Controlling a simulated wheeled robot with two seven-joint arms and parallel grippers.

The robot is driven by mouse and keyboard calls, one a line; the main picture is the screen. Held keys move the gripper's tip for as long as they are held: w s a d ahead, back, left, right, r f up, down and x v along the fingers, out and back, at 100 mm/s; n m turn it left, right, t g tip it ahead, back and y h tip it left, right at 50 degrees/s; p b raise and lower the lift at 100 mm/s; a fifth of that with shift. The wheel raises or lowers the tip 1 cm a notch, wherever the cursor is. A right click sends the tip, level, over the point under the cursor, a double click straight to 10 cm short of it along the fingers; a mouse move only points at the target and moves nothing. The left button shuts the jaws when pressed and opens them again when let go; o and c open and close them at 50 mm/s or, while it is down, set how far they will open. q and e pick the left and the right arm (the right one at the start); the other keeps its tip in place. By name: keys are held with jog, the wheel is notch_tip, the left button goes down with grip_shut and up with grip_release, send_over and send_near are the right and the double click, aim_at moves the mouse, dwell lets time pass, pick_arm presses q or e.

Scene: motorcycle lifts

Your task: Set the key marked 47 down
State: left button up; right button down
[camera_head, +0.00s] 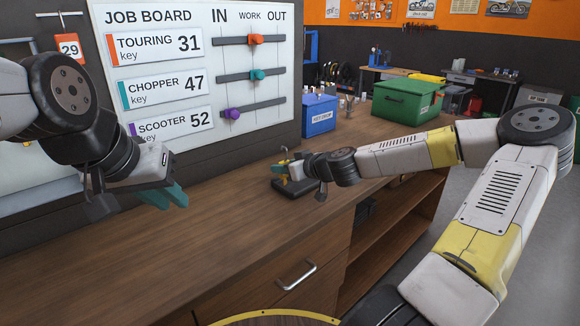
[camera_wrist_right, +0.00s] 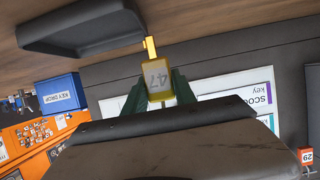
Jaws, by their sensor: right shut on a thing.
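My right gripper (camera_head: 287,167) is over the bench beside a small black tray (camera_head: 278,190). In the right wrist view, the teal fingers of my right gripper (camera_wrist_right: 160,88) are shut on a yellow key (camera_wrist_right: 157,70) marked 47. The key's narrow end points toward the black tray (camera_wrist_right: 75,42), close to its edge in the picture; I cannot tell whether they touch. In the head view the key is small and partly hidden by the gripper. My left gripper (camera_head: 168,196) hangs above the left of the bench with nothing seen in it; its finger gap is unclear.
The job board (camera_head: 200,12) stands behind the bench, with a 29 tag (camera_head: 68,48) on a hook to its left. A blue key drop box (camera_head: 319,116) and a green box (camera_head: 405,101) stand farther back. The wooden bench top (camera_head: 190,240) in front is clear.

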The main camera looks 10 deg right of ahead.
jog(key=shift+w+d+f, duration=0.75)
jog(key=shift+w+d, duration=0.25)
jog(key=shift+w, duration=0.3)
jog(key=shift+w+d+f, duration=0.7)
jog(key=shift+w+d, duration=0.3)
jog(key=shift+w, duration=0.3)
jog(key=shift+w+d+f, duration=0.75)
jog(key=shift+w+d, duration=0.25)
jog(key=shift+w, duration=0.3)
jog(key=shift+f, duration=0.1)
jog(key=c, duration=1)
grip_release()
